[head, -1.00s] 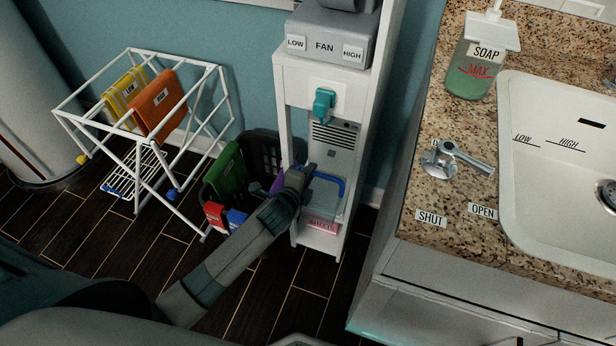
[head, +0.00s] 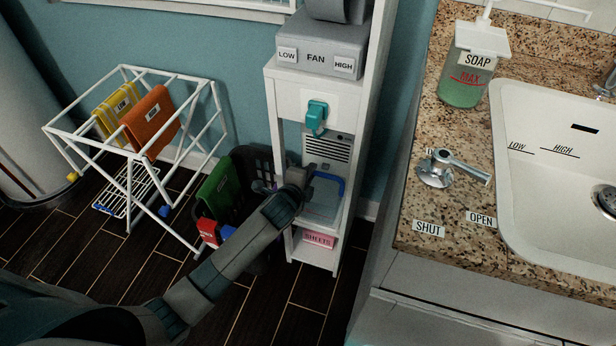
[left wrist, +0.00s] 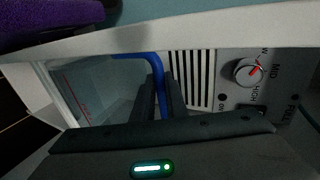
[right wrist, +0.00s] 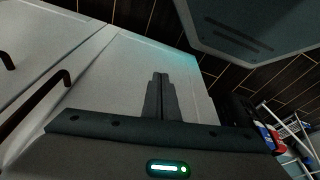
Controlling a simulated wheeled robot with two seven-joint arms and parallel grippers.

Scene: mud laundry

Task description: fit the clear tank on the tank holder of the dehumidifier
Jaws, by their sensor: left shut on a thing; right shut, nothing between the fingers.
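The dehumidifier (head: 327,150) stands in the white shelf unit, its grille facing out. The clear tank (head: 322,204) with its blue handle is in the shelf bay just below the grille. My left gripper (head: 303,178) reaches in from the left side of the bay. In the left wrist view, its fingers (left wrist: 160,92) are shut on the blue handle (left wrist: 157,68), and the clear tank (left wrist: 98,88) lies beside them. The tank holder is hidden, and I cannot tell whether the tank touches it. My right gripper (right wrist: 160,80) is shut and empty, near pale cabinet fronts.
The shelf's white side boards closely flank the tank. A pink SHEETS box (head: 318,240) sits below it. A black basket (head: 248,165) of coloured items stands left of the shelf, beside a white drying rack (head: 140,150). The sink counter (head: 450,235) is to the right.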

